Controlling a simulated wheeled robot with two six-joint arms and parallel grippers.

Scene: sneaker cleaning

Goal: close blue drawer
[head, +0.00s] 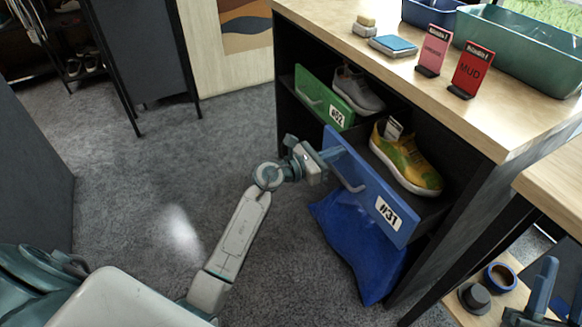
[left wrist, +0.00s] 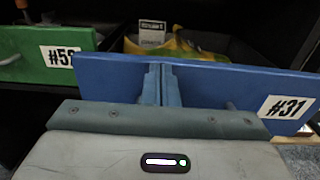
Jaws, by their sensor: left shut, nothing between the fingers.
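The blue drawer (head: 365,190), marked #31, stands pulled out of the dark cabinet under the wooden counter. A yellow-green sneaker (head: 405,160) with a small tag lies in it. My left gripper (head: 331,155) is shut and empty at the left part of the drawer's front, outside it. In the left wrist view the closed fingers (left wrist: 161,85) point at the blue front (left wrist: 215,88); whether they touch it I cannot tell. The drawer's handle (head: 347,176) is just right of the gripper.
A green drawer (head: 323,97) marked #52, also open, holds a grey shoe (head: 358,92). A blue bag (head: 360,245) sits below the blue drawer. The counter (head: 400,78) carries signs, a sponge and bins. Carpet is free at left.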

